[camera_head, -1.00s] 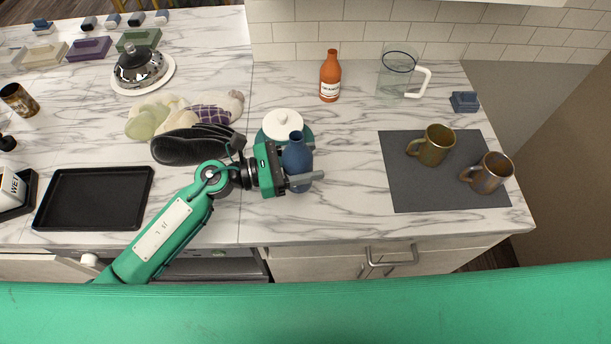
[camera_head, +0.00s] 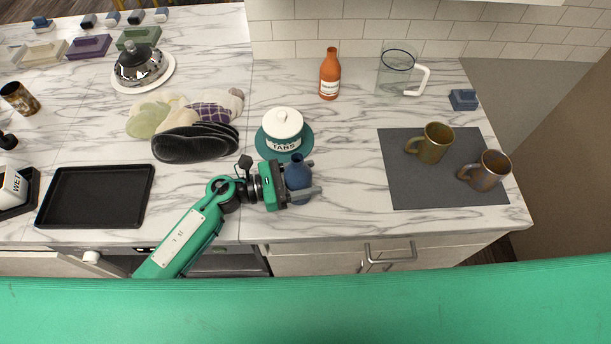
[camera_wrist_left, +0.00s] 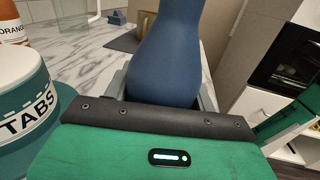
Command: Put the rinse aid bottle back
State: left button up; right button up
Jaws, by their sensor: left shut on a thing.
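A dark blue bottle with a narrow neck (camera_head: 298,172), which carries no readable label here, is upright near the front edge of the counter. My left gripper (camera_head: 309,179) is shut around its body. In the left wrist view the blue bottle (camera_wrist_left: 168,55) stands between the gripper's fingers (camera_wrist_left: 163,92), its top cut off by the frame. I cannot tell whether its base touches the counter. Just behind it is a white-lidded TABS jar (camera_head: 283,126) on a round teal base (camera_head: 303,133). My right gripper is not in view.
An orange bottle (camera_head: 329,76) and a clear pitcher (camera_head: 393,72) stand at the back. Two mugs (camera_head: 430,145) sit on a grey mat (camera_head: 415,192) at the right. Counter between bottle and mat is clear.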

pick_arm(q)
jog(key=o, duration=1.2)
jog(key=shift+a+r+p, duration=0.1)
jog(key=shift+r+p, duration=0.05)
jog(key=shift+p, duration=0.2)
jog(key=a+b, duration=0.1)
jog(key=a, duration=0.2)
jog(key=s+a+b, duration=0.1)
jog(key=a+b, duration=0.1)
jog(key=a, duration=0.2)
jog(key=s+a+b, duration=0.1)
jog(key=a+b, duration=0.1)
jog(key=a, duration=0.1)
jog(key=shift+a+f, duration=0.2)
jog(key=shift+a, duration=0.05)
jog(key=shift+s+a+r, duration=0.15)
jog(key=shift+a+r, duration=0.05)
jog(key=shift+a, duration=0.35)
